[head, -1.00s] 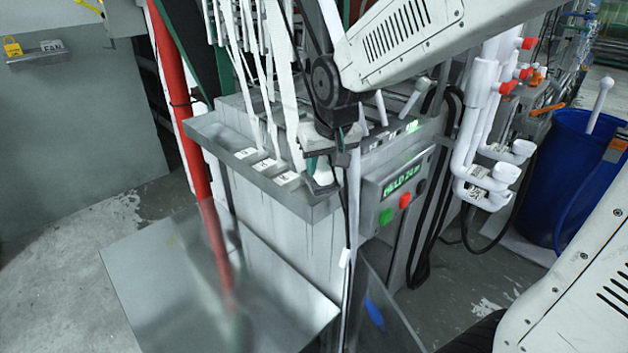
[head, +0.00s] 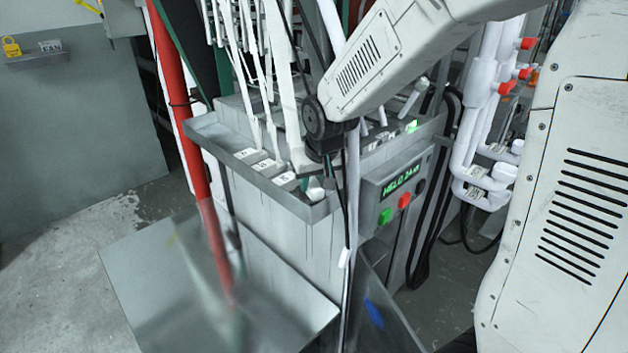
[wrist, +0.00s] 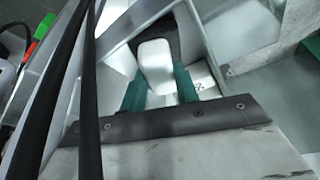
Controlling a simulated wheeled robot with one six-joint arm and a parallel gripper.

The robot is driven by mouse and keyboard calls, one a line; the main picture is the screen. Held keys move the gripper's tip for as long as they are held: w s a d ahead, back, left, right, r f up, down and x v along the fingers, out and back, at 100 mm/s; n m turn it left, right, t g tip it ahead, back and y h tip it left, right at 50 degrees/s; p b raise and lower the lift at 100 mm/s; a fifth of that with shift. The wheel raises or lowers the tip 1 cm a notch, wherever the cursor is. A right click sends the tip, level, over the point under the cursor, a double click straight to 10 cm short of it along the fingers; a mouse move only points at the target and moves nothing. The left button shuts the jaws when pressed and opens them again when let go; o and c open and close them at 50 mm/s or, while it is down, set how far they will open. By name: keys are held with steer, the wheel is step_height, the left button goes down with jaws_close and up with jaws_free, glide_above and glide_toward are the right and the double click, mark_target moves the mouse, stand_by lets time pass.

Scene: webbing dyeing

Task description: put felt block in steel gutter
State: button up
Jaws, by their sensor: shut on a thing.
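My gripper (wrist: 158,84) has two teal fingers, shut on a white felt block (wrist: 155,62) in the wrist view. In the head view the block (head: 316,193) shows as a small pale shape below my dark wrist, at the right end of the steel gutter. The gutter (head: 222,150) is a grey trough along the front of the machine. The block is over or inside that end; whether it touches the floor of the gutter I cannot tell. My wrist and arm hide most of the fingers in the head view.
White labelled tags (head: 264,165) lie in the gutter under hanging white webbing strips (head: 259,110). A control panel (head: 398,190) with green and red buttons is just right of the gutter's end. A red pole (head: 183,130) stands at left. Dark cables run past my gripper.

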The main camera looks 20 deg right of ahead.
steer(key=shift+f, duration=0.2)
steer(key=o, duration=1)
steer(key=shift+r, duration=0.15)
steer(key=shift+s+r, duration=0.1)
steer(key=shift+r, duration=0.25)
steer(key=v, duration=1.1)
steer(key=s+d+g, duration=0.1)
steer(key=s, duration=0.7)
steer(key=s+d+g, duration=0.1)
steer(key=s, duration=0.8)
steer(key=s+g, duration=0.1)
steer(key=s, duration=0.7)
steer(key=shift+s+d+f, duration=0.2)
steer(key=shift+d+f, duration=0.05)
steer(key=shift+d, duration=0.15)
